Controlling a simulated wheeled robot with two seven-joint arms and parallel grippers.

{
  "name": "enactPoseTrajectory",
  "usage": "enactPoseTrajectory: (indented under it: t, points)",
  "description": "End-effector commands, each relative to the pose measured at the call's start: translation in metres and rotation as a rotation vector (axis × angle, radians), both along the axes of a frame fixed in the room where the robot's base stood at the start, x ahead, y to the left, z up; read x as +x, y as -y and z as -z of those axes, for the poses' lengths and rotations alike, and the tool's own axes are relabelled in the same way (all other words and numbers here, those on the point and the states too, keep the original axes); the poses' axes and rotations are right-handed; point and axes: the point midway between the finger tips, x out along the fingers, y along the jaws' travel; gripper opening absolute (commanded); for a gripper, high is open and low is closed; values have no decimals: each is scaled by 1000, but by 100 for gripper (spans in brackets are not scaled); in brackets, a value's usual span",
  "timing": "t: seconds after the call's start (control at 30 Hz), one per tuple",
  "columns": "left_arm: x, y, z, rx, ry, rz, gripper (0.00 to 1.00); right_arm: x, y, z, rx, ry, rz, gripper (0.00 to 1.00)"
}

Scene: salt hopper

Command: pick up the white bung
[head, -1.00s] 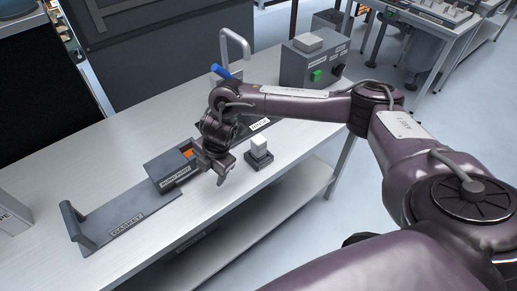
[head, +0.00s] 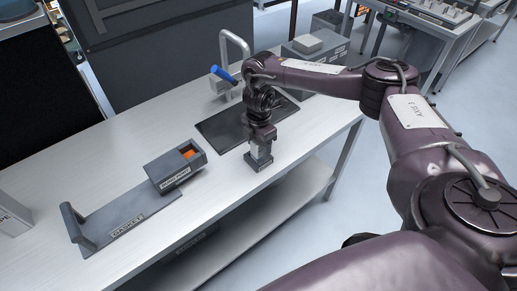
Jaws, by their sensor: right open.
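The white bung (head: 262,151) is a small pale block on a small dark base (head: 258,164) near the front edge of the bench. My right gripper (head: 260,153) points down over it, its open fingers around the bung. The fingers hide most of the bung, and I cannot tell whether they touch it. My left gripper is not in view.
A grey box with an orange inside (head: 176,168) stands left of my gripper, beside a flat plate labelled gasket (head: 125,225). A dark mat (head: 225,130), a tap with a blue handle (head: 224,74) and a grey control box (head: 300,52) are behind.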

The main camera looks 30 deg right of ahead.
Motion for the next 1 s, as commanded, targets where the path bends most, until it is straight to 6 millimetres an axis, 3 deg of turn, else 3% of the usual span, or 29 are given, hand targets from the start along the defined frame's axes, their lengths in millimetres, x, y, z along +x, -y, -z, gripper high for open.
enactPoseTrajectory:
  t: [0.33, 0.7, 1.0]
  points:
    - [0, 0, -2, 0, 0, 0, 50, 0, 0, 10, 0, 0, -1, 60]
    - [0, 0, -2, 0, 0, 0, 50, 0, 0, 9, 0, 0, -1, 11]
    - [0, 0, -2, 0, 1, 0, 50, 0, 0, 7, 0, 1, -1, 7]
